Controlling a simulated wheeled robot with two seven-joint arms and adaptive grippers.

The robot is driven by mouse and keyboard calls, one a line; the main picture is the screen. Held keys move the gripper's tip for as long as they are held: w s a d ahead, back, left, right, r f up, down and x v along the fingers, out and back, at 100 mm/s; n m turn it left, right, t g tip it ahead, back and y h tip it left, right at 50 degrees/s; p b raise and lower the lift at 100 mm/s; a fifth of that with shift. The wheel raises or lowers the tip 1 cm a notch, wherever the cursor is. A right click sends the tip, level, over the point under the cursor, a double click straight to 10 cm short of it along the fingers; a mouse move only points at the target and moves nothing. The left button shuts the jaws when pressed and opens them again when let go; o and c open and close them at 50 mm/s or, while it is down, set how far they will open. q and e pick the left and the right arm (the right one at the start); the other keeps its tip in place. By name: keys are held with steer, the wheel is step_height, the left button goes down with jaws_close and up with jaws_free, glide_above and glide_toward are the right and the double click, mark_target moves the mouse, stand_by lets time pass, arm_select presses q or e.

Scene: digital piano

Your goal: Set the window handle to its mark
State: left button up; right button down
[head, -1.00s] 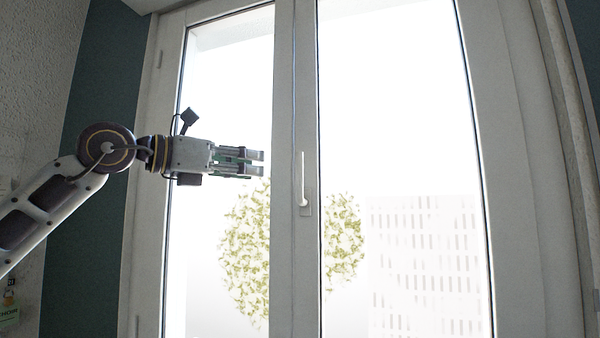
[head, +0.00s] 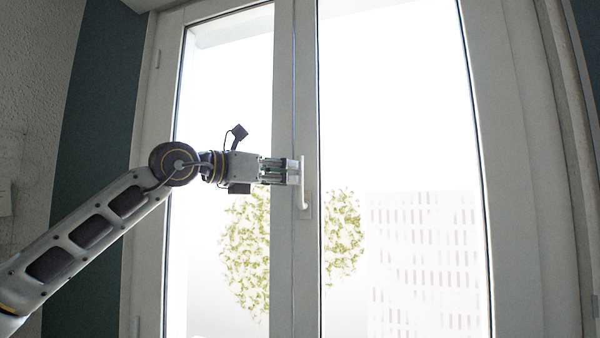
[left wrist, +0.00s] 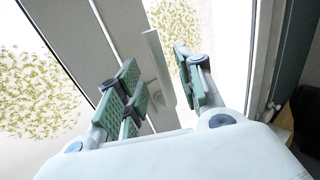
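The white window handle (head: 303,182) stands upright on the middle frame of the window, its lever pointing up from its base. My left gripper (head: 293,172) has its fingertips at the lever, level with its middle, coming from the left. In the left wrist view the green-padded fingers of the left gripper (left wrist: 156,78) are spread. The handle (left wrist: 154,55) shows in the gap between them, and I see no clear contact. I cannot make out a mark near the handle. My right gripper is not in view.
The window frame (head: 284,270) lies close behind my left fingers. Bright glass panes (head: 395,100) are on both sides of it. A dark green wall strip (head: 95,130) is at the left. The room to the right of the handle is clear.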

mark_target(300, 197)
arm_select(q)
steer(key=shift+p+x, duration=0.5)
steer(key=shift+x, duration=1.8)
jaws_close()
